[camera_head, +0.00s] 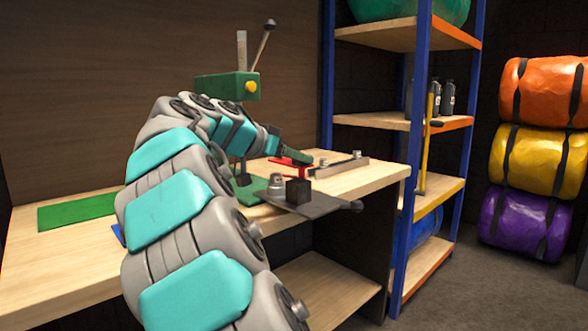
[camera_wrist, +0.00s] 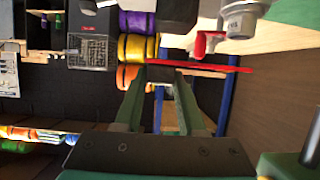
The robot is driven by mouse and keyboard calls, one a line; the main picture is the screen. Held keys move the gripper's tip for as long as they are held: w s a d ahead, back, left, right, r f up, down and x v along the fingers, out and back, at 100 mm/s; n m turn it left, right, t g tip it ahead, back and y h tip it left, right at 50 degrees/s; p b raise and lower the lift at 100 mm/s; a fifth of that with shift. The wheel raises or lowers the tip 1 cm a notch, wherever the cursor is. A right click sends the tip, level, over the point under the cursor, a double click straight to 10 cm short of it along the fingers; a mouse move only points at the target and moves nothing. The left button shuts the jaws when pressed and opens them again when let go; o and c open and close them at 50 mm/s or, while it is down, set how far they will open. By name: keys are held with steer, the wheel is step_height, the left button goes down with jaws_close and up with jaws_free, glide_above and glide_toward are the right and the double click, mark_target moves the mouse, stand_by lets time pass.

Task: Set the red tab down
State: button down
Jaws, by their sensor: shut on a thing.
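The red tab (camera_head: 284,160) shows in the head view as a flat red strip above the wooden workbench, at the tip of my gripper (camera_head: 298,158). In the wrist view the red tab (camera_wrist: 215,68) is a long thin strip lying across the fingertips of my gripper (camera_wrist: 165,72). The green fingers are shut on it near its left end, and most of it sticks out to the right. A small red piece (camera_wrist: 201,44) beside a metal fitting (camera_wrist: 240,18) lies close to the tab. I cannot tell whether the tab touches anything below it.
A grey plate (camera_head: 310,206) with a dark block (camera_head: 298,190) sits at the bench front. A metal bar fixture (camera_head: 340,166) lies right of the tab. A green machine (camera_head: 226,87) with a lever stands behind my arm. A green mat (camera_head: 76,211) lies left. Shelves (camera_head: 405,122) stand right.

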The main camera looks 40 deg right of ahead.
mark_target(294, 167)
steer(key=shift+w+f, duration=0.15)
steer(key=shift+w, duration=0.45)
steer(key=shift+f, duration=1.5)
steer(key=shift+f+b, duration=0.2)
steer(key=shift+b, duration=0.1)
steer(key=c, duration=0.5)
jaws_free()
steer(key=shift+r+p, duration=0.2)
steer(key=shift+p, duration=0.45)
